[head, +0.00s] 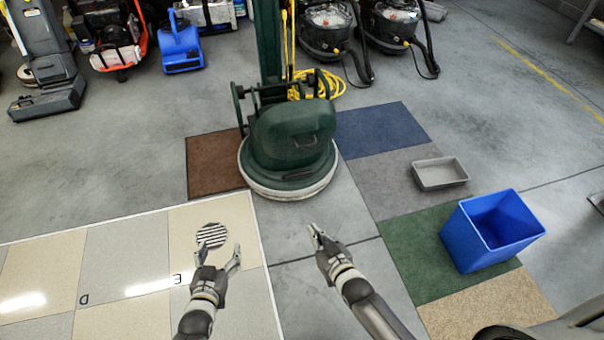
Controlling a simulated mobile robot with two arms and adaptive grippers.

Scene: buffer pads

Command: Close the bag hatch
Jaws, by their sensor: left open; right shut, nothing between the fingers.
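A green floor machine (292,138) with a round pale skirt stands upright in the middle of the head view. A small dark handle-like recess (305,142) shows on its rounded body. I cannot tell which part is the bag hatch, or whether a hatch is open. My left gripper (218,256) is open and empty, in front of the machine and to its left, over the pale tiles. My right gripper (316,230) is shut and empty, just in front of the machine. Both grippers are apart from the machine.
A blue bin (492,232) and a grey tray (440,173) stand on carpet squares at right. A yellow cord (325,85) hangs behind the machine. Other cleaning machines line the back.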

